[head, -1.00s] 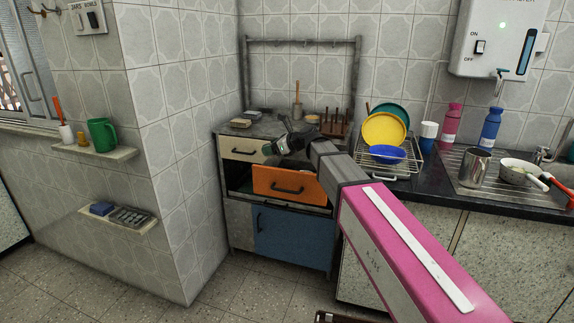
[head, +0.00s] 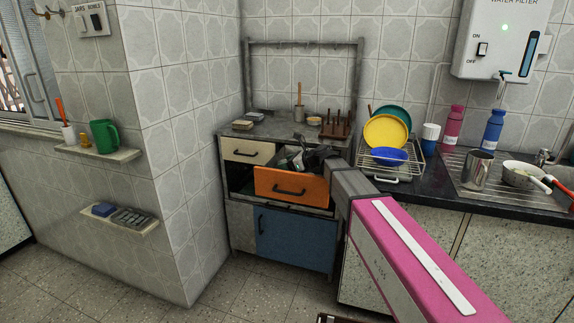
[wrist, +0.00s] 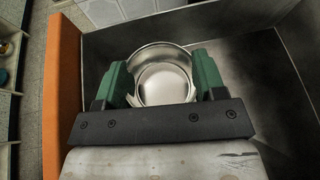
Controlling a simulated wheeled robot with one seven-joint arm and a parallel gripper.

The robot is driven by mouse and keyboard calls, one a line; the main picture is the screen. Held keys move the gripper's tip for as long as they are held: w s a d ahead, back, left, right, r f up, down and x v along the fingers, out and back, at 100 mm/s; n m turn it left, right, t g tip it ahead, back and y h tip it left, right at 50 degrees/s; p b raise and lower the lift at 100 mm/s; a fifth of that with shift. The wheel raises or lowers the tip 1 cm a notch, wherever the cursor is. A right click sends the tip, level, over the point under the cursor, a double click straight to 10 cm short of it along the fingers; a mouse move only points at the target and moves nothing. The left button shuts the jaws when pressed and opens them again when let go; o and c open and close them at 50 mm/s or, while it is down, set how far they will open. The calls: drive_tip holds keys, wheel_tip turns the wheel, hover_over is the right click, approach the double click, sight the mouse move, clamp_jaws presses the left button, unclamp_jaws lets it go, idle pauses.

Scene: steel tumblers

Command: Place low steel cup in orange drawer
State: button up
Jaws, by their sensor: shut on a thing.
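The orange drawer (head: 291,187) is pulled open in the cabinet. In the wrist view its orange front (wrist: 62,95) runs down the left side, with its dark inside (wrist: 235,65) around my gripper. My gripper (wrist: 164,78) is shut on the low steel cup (wrist: 162,50), one green finger on each side of it. The cup's round rim faces the camera and its inside looks empty. In the head view my gripper (head: 305,160) is at the open top of the drawer, and the cup cannot be made out there. Whether the cup touches the drawer floor is unclear.
A cream drawer (head: 245,150) is left of the orange one, and a blue door (head: 290,238) is below. A dish rack (head: 392,165) with plates and a blue bowl stands close to my arm. A tall steel tumbler (head: 477,170) stands by the sink.

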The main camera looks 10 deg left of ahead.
drive_tip(key=shift+f, duration=0.6)
drive_tip(key=o, duration=0.9)
drive_tip(key=shift+r, duration=0.45)
drive_tip(key=v, duration=1.2)
drive_tip(key=shift+r, duration=0.2)
